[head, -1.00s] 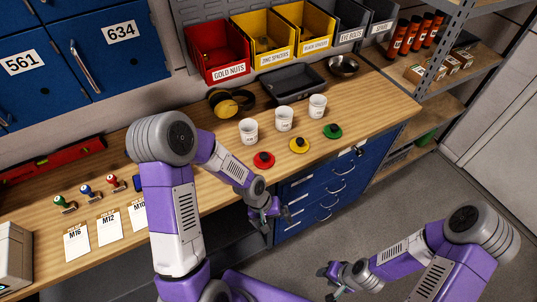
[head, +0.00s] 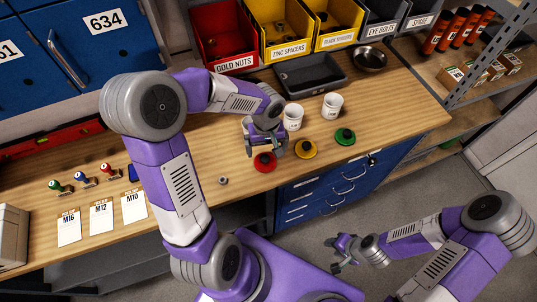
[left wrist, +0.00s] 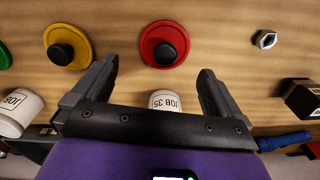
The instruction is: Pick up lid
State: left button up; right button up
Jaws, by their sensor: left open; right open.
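Three round lids with black knobs lie on the wooden bench: red (head: 265,163), yellow (head: 306,149) and green (head: 345,137). My left gripper (head: 265,148) is open and empty over the bench beside the red lid. In the left wrist view the red lid (left wrist: 164,45) lies just beyond the open fingers, the yellow lid (left wrist: 68,47) to the left and part of the green lid (left wrist: 3,56) at the edge. A white cup (left wrist: 165,99) labelled JOB 35 is partly hidden behind the gripper's palm. My right gripper (head: 343,252) is open and empty, low in front of the bench.
Two white cups (head: 293,117) (head: 333,105) stand behind the lids. A black tray (head: 310,73) and a metal bowl (head: 370,59) are at the back, below labelled bins. A hex nut (head: 223,181) lies near the front edge. Stamps and cards (head: 101,216) are at the left.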

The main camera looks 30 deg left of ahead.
aim_at(265, 157)
pick_arm(q)
jog(key=f, duration=0.5)
jog(key=shift+s+a+f+b, duration=0.2)
jog(key=shift+s+f+b, duration=0.05)
jog(key=shift+f+b, duration=0.1)
jog(key=shift+r, duration=0.1)
jog(key=c, duration=0.9)
